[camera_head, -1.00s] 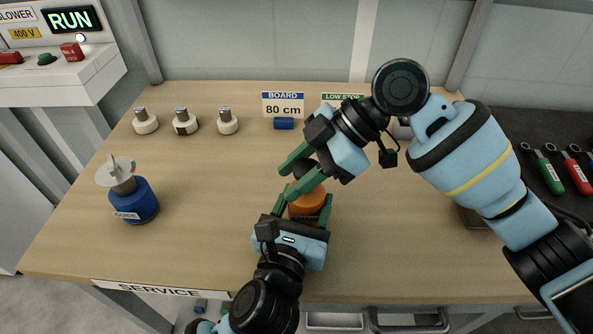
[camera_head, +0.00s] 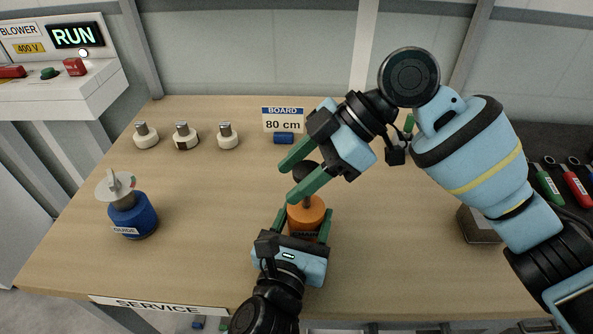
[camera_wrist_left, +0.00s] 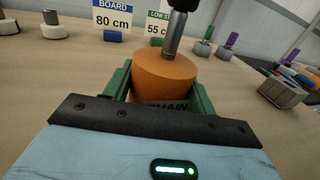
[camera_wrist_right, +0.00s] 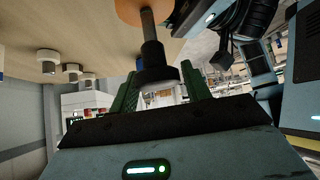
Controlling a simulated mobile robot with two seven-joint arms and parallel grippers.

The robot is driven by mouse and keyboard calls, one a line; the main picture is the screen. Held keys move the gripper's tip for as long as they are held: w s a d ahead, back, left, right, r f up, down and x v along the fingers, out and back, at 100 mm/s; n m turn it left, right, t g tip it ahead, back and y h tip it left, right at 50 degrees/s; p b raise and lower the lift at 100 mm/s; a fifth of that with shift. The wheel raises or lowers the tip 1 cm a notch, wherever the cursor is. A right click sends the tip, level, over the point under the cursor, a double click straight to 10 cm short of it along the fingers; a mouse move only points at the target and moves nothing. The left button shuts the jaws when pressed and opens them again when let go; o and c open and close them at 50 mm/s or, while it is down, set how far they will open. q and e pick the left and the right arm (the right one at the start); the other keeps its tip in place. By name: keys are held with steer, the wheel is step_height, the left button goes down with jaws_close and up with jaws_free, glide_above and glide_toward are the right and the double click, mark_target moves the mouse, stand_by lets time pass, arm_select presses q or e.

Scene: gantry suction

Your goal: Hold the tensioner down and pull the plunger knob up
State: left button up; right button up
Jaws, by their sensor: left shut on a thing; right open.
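The tensioner is an orange round body (camera_head: 300,215) with a dark label reading CHAIN, near the front middle of the bench. My left gripper (camera_head: 306,226) is shut on it, one green finger on each side; the left wrist view shows the same orange body (camera_wrist_left: 165,76). A grey rod rises from its top to the black plunger knob (camera_head: 306,171). My right gripper (camera_head: 298,171) is open, with its fingers around the knob. In the right wrist view the knob (camera_wrist_right: 158,77) sits between the fingers, with a gap visible beside it.
A blue GUIDE unit (camera_head: 136,221) stands at the left. Several white knobs (camera_head: 186,138) and a blue block (camera_head: 284,138) below the 80 cm sign (camera_head: 283,119) stand at the back. A grey block (camera_head: 479,224) is right, partly behind my right arm. The left-centre bench is clear.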

arm_select(q)
steer(key=shift+f, duration=0.1)
arm_select(e)
steer(key=v, duration=1.1)
steer(key=shift+d+r, duration=0.25)
steer(key=shift+d, duration=0.05)
arm_select(q)
steer(key=o, duration=1.6)
steer(key=shift+o, duration=0.2)
steer(key=shift+s, duration=0.1)
steer(key=v, duration=1.2)
